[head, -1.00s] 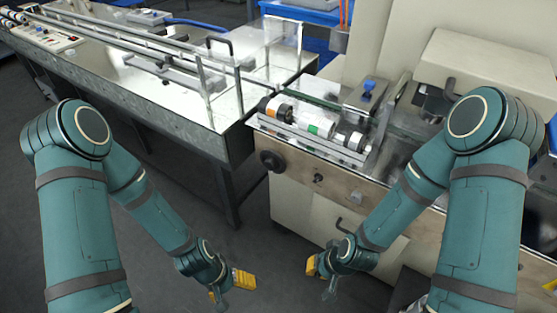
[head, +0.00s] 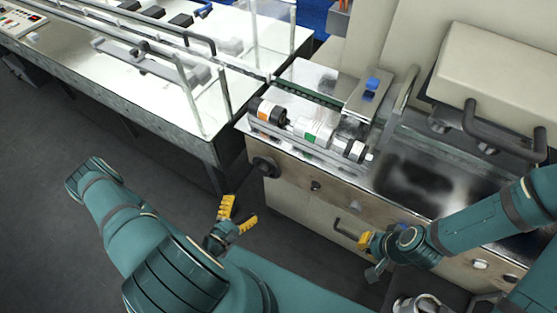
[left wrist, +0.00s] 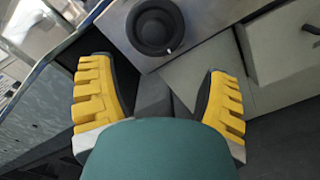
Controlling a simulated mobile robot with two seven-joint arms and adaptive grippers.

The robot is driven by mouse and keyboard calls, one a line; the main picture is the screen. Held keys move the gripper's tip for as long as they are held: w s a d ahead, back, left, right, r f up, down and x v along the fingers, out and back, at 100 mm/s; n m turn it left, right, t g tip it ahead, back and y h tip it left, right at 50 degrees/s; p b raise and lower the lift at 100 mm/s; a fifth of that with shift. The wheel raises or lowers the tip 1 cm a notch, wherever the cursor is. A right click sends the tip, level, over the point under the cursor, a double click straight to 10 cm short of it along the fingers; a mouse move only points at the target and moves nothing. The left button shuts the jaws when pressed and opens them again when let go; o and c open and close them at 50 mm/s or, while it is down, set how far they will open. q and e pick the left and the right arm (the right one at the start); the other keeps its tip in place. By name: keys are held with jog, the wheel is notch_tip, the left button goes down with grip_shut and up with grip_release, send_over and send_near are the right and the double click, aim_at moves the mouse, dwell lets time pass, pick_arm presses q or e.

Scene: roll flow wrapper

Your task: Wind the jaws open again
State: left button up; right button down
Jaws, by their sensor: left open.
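A black round knob (head: 264,166) sits on the front left of the wrapper's steel-topped bench. It also shows at the top of the left wrist view (left wrist: 155,28), with a small white mark on its rim. My left gripper (head: 237,212) is open and empty, below and left of the knob in the head view and apart from it. Its two yellow fingers (left wrist: 158,95) stand wide apart in the left wrist view, with the knob beyond them. My right gripper (head: 366,248) is by the cabinet front; its opening is unclear. I cannot make out the jaws for certain.
Rollers with orange and green labels (head: 312,130) lie along the bench edge above the knob. A smaller knob (head: 315,186) and a cabinet handle (head: 345,230) are to the right. A long steel conveyor table (head: 130,95) stands left. The floor between is clear.

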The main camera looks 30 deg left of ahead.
aim_at(262, 173)
pick_arm(q)
jog(key=shift+y, duration=0.5)
jog(key=w+b, duration=0.1)
jog(key=w, duration=1.2)
jog(key=shift+w+f+b, duration=0.1)
jog(key=shift+w+b, duration=0.25)
jog(key=c, duration=1.2)
